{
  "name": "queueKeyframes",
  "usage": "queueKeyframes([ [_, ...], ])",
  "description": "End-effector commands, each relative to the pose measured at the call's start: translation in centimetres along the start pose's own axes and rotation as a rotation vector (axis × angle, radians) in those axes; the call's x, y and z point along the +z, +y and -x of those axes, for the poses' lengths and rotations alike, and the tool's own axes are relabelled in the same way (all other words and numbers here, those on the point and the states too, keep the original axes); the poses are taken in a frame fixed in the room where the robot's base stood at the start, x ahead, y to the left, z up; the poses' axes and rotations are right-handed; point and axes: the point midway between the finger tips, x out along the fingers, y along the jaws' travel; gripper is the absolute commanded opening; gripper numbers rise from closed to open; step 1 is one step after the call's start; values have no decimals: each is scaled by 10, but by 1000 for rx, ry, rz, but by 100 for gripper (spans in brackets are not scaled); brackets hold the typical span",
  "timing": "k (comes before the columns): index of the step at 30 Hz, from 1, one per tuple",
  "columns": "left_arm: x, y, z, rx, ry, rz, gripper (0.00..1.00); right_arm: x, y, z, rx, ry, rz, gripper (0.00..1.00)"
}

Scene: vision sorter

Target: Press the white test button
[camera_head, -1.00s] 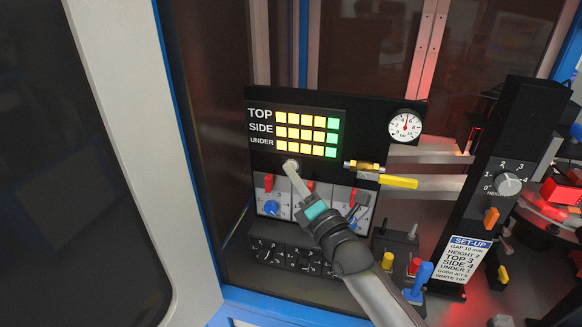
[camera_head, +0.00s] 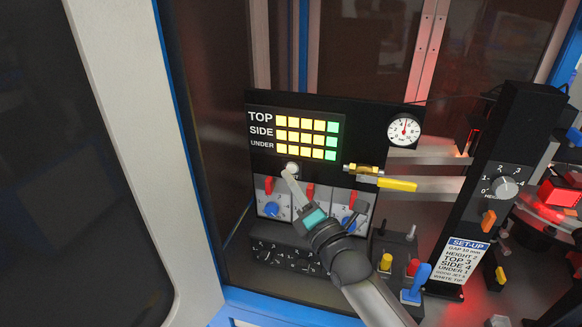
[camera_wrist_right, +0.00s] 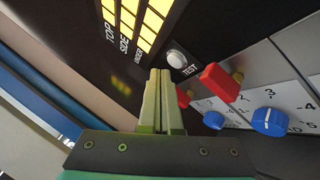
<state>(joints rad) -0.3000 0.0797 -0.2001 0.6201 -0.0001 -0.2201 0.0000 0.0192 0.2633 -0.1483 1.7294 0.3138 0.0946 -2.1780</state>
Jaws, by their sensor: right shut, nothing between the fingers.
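The white test button (camera_head: 292,166) is a small round knob on the black panel, below the rows of lit lamps. In the right wrist view the button (camera_wrist_right: 176,58) sits beside the word TEST, just beyond the fingertips. My right gripper (camera_head: 288,174) is shut with nothing between its fingers. In the head view its tips overlap the button's lower edge. In the right wrist view the shut fingers (camera_wrist_right: 160,74) end just short of the button in the picture; I cannot tell whether they touch it. My left gripper is not in view.
The lamp rows (camera_head: 307,137) labelled TOP, SIDE and UNDER are yellow with green at the right end. Red switches and blue knobs (camera_head: 271,209) sit below the button. A yellow-handled valve (camera_head: 397,184), a gauge (camera_head: 404,131) and a black post (camera_head: 500,180) stand to the right.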

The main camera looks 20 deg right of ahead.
Motion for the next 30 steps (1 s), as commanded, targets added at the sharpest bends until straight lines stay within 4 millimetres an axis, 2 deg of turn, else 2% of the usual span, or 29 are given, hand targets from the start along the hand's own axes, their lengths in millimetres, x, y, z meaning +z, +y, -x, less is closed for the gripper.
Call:
queueKeyframes([
  [8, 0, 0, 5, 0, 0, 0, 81, -3, 4, 4, 0, 1, -3, 0],
  [19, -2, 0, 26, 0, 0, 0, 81, -21, 23, 29, -1, 1, -3, 0],
  [30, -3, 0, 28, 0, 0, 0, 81, -26, 26, 35, 1, 0, -1, 0],
])
